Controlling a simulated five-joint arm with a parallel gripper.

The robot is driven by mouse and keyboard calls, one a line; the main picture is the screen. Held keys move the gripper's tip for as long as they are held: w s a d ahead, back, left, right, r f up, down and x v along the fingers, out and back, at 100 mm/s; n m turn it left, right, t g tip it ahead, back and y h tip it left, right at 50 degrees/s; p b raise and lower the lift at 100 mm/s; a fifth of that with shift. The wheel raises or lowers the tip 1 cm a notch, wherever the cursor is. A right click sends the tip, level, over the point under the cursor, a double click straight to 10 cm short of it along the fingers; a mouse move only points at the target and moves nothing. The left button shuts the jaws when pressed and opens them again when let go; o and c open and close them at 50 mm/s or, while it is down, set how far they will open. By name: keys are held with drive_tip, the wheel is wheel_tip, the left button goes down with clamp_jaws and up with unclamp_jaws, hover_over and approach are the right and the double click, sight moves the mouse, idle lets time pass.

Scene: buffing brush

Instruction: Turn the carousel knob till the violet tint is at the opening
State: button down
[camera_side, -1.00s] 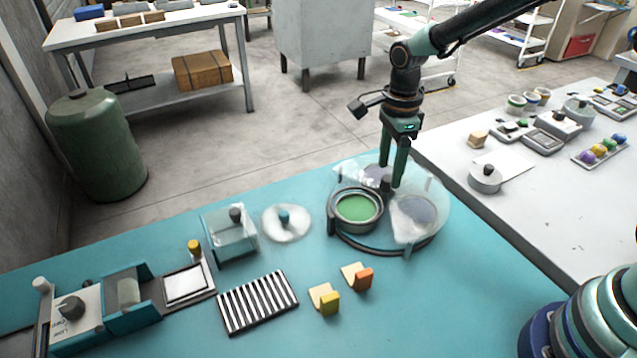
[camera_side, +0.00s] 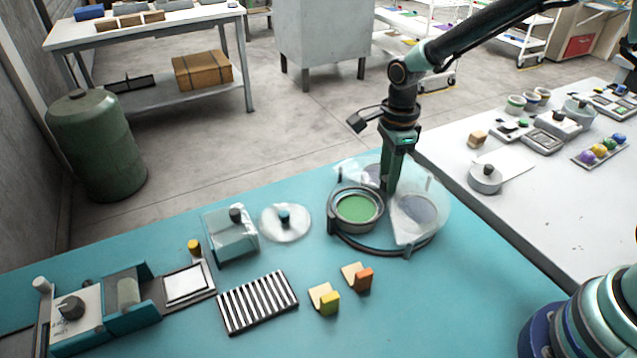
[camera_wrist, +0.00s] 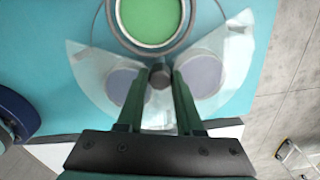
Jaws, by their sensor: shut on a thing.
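The carousel (camera_side: 381,247) is a round dark-rimmed unit on the teal table, partly under a clear cover (camera_side: 437,200). A green tint (camera_side: 357,208) sits in the ringed opening at its front left; it also shows at the top of the wrist view (camera_wrist: 150,18). Two greyish-violet discs show through the cover, one at the right (camera_side: 417,210) and one at the back (camera_side: 373,172). My gripper (camera_side: 389,188) points down at the carousel's middle. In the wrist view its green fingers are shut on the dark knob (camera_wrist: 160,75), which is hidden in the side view.
A white table (camera_side: 560,210) with other items stands at the right.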

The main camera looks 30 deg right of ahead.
drive_tip(key=shift+n, duration=0.3)
drive_tip(key=n, duration=0.5)
drive_tip(key=shift+n, duration=0.3)
drive_tip(key=n, duration=1.1)
drive_tip(key=shift+n, duration=0.4)
drive_tip(key=n, duration=0.5)
drive_tip(key=shift+n, duration=0.4)
drive_tip(key=c, duration=0.6)
unclamp_jaws()
drive_tip(key=shift+o, duration=0.2)
